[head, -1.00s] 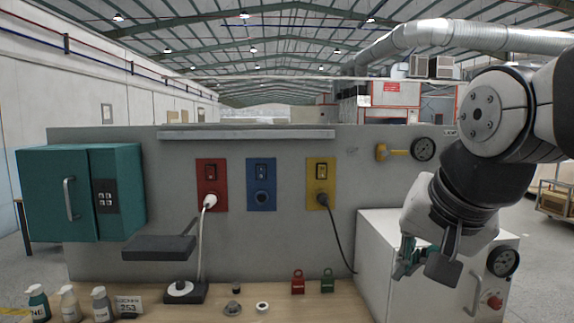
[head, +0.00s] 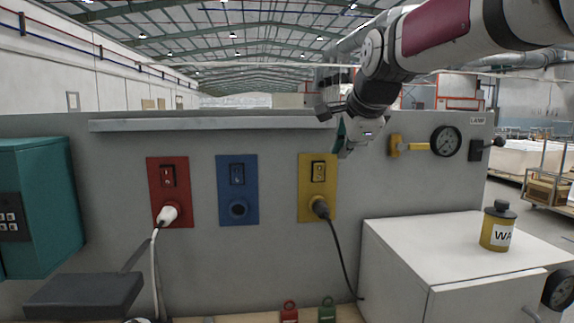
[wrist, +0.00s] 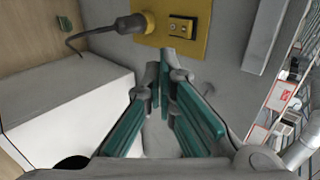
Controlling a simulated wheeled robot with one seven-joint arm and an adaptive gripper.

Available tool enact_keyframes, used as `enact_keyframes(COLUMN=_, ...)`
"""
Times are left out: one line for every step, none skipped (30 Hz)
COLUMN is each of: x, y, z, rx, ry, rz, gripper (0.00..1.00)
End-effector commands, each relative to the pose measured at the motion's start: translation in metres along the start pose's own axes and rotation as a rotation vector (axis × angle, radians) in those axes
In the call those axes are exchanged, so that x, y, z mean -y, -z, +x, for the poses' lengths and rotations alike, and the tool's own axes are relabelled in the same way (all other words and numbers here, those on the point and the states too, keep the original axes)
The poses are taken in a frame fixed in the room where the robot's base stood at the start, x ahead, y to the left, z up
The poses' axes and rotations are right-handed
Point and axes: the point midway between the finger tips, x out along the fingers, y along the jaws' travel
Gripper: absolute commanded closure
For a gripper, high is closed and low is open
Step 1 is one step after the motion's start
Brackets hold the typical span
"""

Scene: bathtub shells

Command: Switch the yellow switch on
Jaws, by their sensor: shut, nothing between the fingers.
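The yellow switch plate (head: 317,205) is on the grey wall panel, with a dark rocker switch (head: 319,171) at its top and a black plug (head: 320,207) in its socket below. In the wrist view the rocker (wrist: 181,28) sits at the top of the picture, on the yellow plate (wrist: 158,40). My gripper (head: 343,143) is up and to the right of the yellow plate, just below the shelf's right end. In the wrist view my gripper (wrist: 165,70) has its teal fingers together, empty, with the tips near the plate's edge. I cannot tell whether they touch it.
A red plate (head: 157,200) with a white plug and a blue plate (head: 224,205) are to the left. A shelf (head: 210,124) runs above. A white cabinet (head: 440,250) with a yellow canister (head: 498,228) stands lower right.

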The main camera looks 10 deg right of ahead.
Motion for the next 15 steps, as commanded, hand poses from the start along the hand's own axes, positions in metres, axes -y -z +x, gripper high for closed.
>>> enact_keyframes(x=0.0, y=0.0, z=0.0, rx=0.0, ry=-0.001, rz=0.0, gripper=1.0)
enact_keyframes(x=0.0, y=0.0, z=0.0, rx=0.0, ry=-0.001, rz=-0.001, gripper=1.0)
enact_keyframes(x=0.0, y=0.0, z=0.0, rx=0.0, ry=-0.001, rz=-0.001, gripper=1.0)
enact_keyframes(x=-0.001, y=0.0, z=0.0, rx=0.0, ry=-0.001, rz=-0.001, gripper=1.0)
enact_keyframes(x=-0.001, y=0.0, z=0.001, rx=0.0, ry=-0.001, rz=-0.001, gripper=1.0)
enact_keyframes(x=-0.001, y=0.0, z=0.002, rx=0.0, ry=-0.002, rz=-0.002, gripper=1.0)
enact_keyframes(x=-0.001, y=0.0, z=0.004, rx=0.0, ry=-0.003, rz=-0.002, gripper=1.0)
enact_keyframes(x=-0.001, y=0.0, z=0.006, rx=0.0, ry=-0.004, rz=-0.002, gripper=1.0)
enact_keyframes(x=-0.001, y=0.0, z=0.01, rx=0.0, ry=-0.005, rz=-0.002, gripper=1.0)
enact_keyframes(x=-0.001, y=0.0, z=0.014, rx=0.0, ry=-0.005, rz=-0.002, gripper=1.0)
enact_keyframes(x=-0.001, y=0.0, z=0.018, rx=0.0, ry=-0.005, rz=-0.002, gripper=1.0)
enact_keyframes(x=-0.002, y=0.0, z=0.024, rx=0.0, ry=-0.006, rz=-0.002, gripper=1.0)
enact_keyframes(x=-0.002, y=0.0, z=0.029, rx=0.0, ry=-0.007, rz=-0.003, gripper=1.0)
enact_keyframes(x=-0.002, y=0.0, z=0.035, rx=0.0, ry=-0.006, rz=-0.003, gripper=1.0)
enact_keyframes(x=-0.002, y=0.0, z=0.043, rx=0.0, ry=-0.007, rz=-0.003, gripper=1.0)
